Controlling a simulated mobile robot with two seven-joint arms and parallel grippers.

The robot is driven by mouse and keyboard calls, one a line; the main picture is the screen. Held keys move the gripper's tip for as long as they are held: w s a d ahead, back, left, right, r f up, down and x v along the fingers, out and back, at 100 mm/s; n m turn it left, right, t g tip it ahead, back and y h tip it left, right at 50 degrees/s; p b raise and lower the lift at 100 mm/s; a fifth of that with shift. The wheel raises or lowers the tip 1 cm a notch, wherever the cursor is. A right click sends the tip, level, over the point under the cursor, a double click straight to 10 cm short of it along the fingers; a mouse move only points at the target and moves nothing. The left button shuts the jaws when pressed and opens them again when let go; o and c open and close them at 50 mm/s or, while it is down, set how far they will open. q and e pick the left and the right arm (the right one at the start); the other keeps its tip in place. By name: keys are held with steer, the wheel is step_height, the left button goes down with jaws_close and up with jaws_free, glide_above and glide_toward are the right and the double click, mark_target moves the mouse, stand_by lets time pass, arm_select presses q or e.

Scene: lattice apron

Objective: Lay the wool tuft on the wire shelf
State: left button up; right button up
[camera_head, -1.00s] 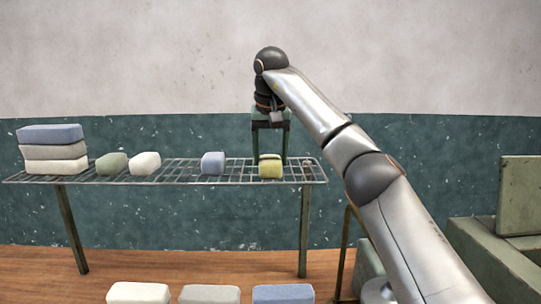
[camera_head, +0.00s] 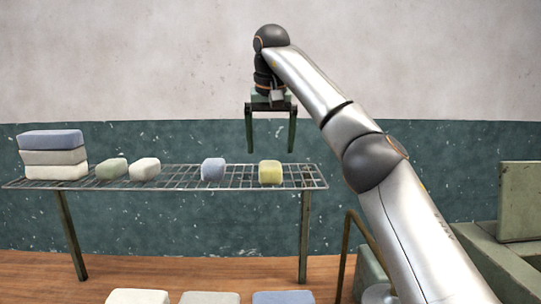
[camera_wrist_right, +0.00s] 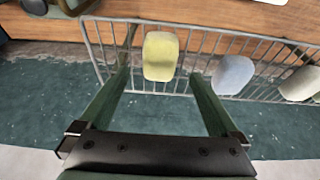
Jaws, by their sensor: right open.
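A yellow-green tuft (camera_head: 270,172), which I take for the wool tuft, rests on the right part of the wire shelf (camera_head: 240,177). My right gripper (camera_head: 271,150) is open and empty, above the yellow tuft and apart from it. In the right wrist view the tuft (camera_wrist_right: 160,56) lies on the wire bars, ahead of and between the open fingers (camera_wrist_right: 158,77). My left gripper is not in view.
On the shelf stand a blue block (camera_head: 213,169), a white block (camera_head: 144,168), a green block (camera_head: 112,168) and a stack (camera_head: 55,157) at the left end. Several blocks (camera_head: 210,297) lie at the bottom edge. Green boxes (camera_head: 490,250) stand at right.

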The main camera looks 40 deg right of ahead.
steer(key=shift+v, duration=1.2)
